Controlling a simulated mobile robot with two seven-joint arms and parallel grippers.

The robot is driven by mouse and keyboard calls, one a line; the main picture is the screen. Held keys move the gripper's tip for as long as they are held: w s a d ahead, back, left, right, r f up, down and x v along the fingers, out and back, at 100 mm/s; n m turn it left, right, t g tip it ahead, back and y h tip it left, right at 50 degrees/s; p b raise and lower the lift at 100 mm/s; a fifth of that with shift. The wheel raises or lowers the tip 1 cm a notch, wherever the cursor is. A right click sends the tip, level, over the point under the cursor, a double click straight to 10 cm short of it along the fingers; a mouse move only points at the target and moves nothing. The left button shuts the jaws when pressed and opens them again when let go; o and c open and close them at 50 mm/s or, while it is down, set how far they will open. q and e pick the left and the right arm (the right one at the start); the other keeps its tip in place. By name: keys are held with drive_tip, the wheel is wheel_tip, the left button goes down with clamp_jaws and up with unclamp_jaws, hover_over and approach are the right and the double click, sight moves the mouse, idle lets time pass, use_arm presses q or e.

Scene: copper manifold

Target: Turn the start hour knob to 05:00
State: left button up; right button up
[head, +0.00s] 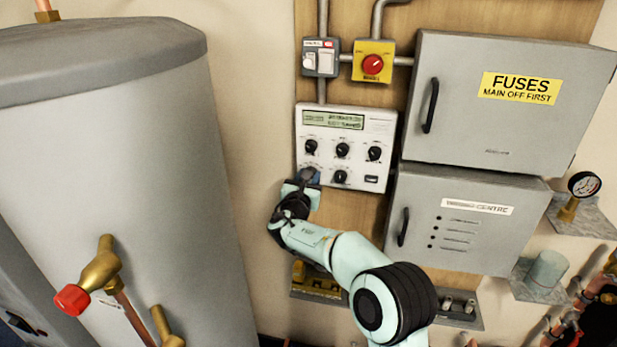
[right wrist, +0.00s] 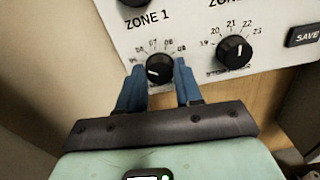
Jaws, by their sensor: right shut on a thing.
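The start hour knob (right wrist: 159,68) is a round black dial at the lower left of the white controller panel (head: 384,123). Small printed numbers, seemingly including 07 and 08, arc above it; some are hard to read. Its white pointer mark faces left, slightly downward, in the right wrist view. My right gripper (right wrist: 160,80) has a blue finger on each side of this knob and is shut on it. In the head view, my right gripper (head: 307,177) covers most of the knob. My left gripper is not in view.
Another black knob (right wrist: 235,52), with numbers around 19 to 23, sits to the right, beside the SAVE button (right wrist: 304,36). The fuse box (head: 450,125) and a lower grey cabinet (head: 415,215) stand right of the panel. A large grey tank (head: 110,150) stands left.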

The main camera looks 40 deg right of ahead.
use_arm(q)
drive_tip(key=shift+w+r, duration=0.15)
use_arm(e)
drive_tip(key=shift+n, duration=0.6)
drive_tip(key=o, duration=1)
drive_tip(key=shift+o, duration=0.2)
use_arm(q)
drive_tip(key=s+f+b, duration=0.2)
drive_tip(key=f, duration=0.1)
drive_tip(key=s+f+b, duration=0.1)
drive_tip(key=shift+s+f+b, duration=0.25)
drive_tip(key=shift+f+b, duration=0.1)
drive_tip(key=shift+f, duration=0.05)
use_arm(e)
drive_tip(key=v, duration=1.3)
drive_tip(key=shift+a, duration=0.2)
